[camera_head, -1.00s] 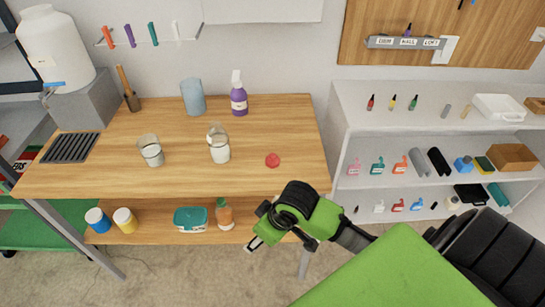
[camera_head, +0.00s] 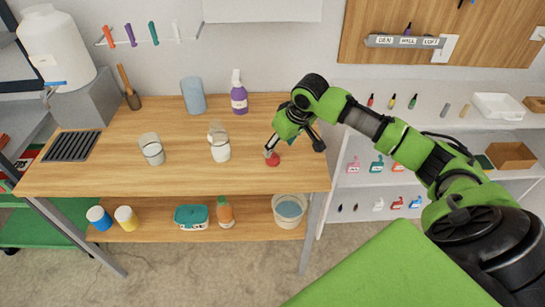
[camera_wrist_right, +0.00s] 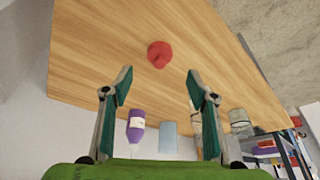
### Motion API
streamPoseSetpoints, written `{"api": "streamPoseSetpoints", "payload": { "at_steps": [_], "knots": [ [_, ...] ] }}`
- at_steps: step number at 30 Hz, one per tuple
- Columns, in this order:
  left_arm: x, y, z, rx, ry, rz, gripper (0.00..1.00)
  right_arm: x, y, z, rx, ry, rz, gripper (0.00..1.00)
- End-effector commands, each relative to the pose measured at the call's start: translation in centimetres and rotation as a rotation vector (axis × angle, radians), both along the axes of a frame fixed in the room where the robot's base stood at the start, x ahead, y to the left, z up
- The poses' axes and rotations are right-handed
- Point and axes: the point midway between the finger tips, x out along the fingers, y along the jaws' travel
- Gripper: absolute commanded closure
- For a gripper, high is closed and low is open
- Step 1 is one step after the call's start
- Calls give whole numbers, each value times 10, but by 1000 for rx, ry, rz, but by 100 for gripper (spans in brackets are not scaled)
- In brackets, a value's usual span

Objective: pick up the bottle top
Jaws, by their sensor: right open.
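The bottle top is a small red round piece (camera_head: 273,159) lying on the wooden table (camera_head: 110,185), near its right end. In the right wrist view the red bottle top (camera_wrist_right: 159,54) sits just beyond the fingertips, roughly midway between them. My right gripper (camera_head: 294,149) is over the right end of the table, its fingers spread around and above the top. In the wrist view the right gripper (camera_wrist_right: 157,86) is open with nothing between its fingers. My left gripper is not in view.
Two glass jars (camera_head: 219,147) (camera_head: 151,150) stand left of the top. A purple spray bottle (camera_head: 239,98) and a blue cylinder (camera_head: 193,96) stand behind. A bucket (camera_head: 289,211) sits on the lower shelf. A white shelf unit (camera_head: 345,110) is at the right.

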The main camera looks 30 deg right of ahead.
Motion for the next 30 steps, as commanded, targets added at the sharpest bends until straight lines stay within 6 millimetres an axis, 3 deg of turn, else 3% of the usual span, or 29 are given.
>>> {"api": "streamPoseSetpoints", "payload": {
  "at_steps": [3, 11, 18, 27, 28, 30],
  "knots": [
    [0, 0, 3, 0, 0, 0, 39, 7, 1, -16, 1, 2, 0, 47],
    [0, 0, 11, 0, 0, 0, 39, 14, 1, -34, 0, 2, 0, 47],
    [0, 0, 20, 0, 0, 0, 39, 26, 2, -66, 0, 1, 1, 47],
    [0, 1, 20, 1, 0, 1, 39, 28, 2, -74, -2, -1, 2, 47],
    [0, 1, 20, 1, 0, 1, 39, 28, 2, -74, -2, -1, 2, 50],
    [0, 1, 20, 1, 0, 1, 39, 28, 2, -74, -2, -1, 2, 66]
  ]
}}
